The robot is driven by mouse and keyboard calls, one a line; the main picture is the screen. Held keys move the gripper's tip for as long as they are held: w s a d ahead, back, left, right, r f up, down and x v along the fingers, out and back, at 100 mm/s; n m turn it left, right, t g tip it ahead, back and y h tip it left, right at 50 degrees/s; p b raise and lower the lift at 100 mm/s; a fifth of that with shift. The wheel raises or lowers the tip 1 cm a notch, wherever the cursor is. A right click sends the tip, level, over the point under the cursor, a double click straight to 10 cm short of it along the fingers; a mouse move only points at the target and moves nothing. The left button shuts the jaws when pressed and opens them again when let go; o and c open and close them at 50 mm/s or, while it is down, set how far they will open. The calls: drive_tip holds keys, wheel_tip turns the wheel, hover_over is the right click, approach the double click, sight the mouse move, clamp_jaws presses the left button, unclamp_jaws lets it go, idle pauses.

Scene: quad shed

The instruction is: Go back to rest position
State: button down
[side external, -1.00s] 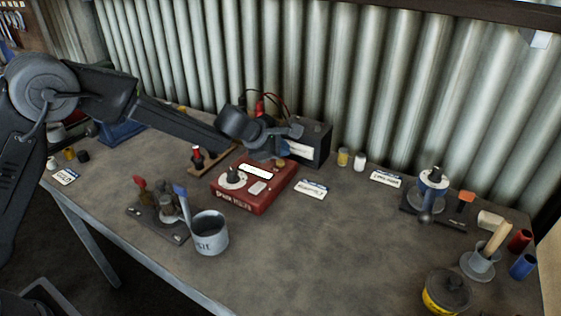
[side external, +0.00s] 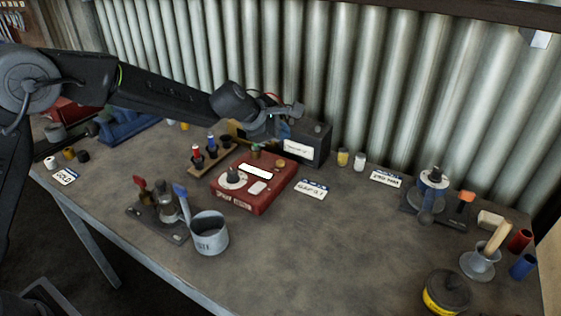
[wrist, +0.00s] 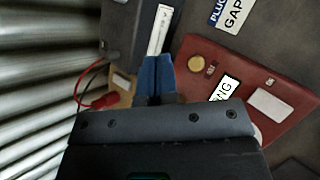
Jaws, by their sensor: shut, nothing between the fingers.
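My gripper (side external: 285,130) hangs above the back edge of the red box (side external: 243,204), just in front of the dark box (side external: 318,145) by the corrugated wall. Its blue fingers are together with nothing between them. In the wrist view the gripper (wrist: 154,78) shows blue fingertips side by side, over the gap between the red box (wrist: 215,60) and the dark box (wrist: 122,30). It is apart from the bench top.
A grey mug (side external: 210,236) stands near the front edge. A small wooden rack (side external: 205,158) with several coloured pieces is left of the red box. A mortar with pestle (side external: 480,262) and a yellow-black tin (side external: 446,292) stand at right.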

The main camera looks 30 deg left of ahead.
idle(0.3)
drive_tip(key=s+a+r+m+g, duration=0.1)
drive_tip(key=s+a+r+m, duration=0.1)
drive_tip(key=s+r+m, duration=0.55)
drive_tip(key=s+a+r+m, duration=0.2)
drive_tip(key=s+r+m, duration=0.15)
drive_tip(key=s, duration=0.65)
drive_tip(key=s+a+f+m+y, duration=0.1)
drive_tip(key=s+a+m, duration=0.1)
drive_tip(key=s, duration=0.5)
drive_tip(key=s+a+f+m+g+y, duration=0.1)
drive_tip(key=s+a+m, duration=0.2)
drive_tip(key=s+m, duration=0.2)
drive_tip(key=s+a+f+m+y, duration=0.1)
drive_tip(key=s+m, duration=0.3)
drive_tip(key=s, duration=0.6)
drive_tip(key=shift+s+a+f+g+y, duration=0.15)
drive_tip(key=shift+s+a+g+y, duration=0.25)
drive_tip(key=shift+a, duration=0.25)
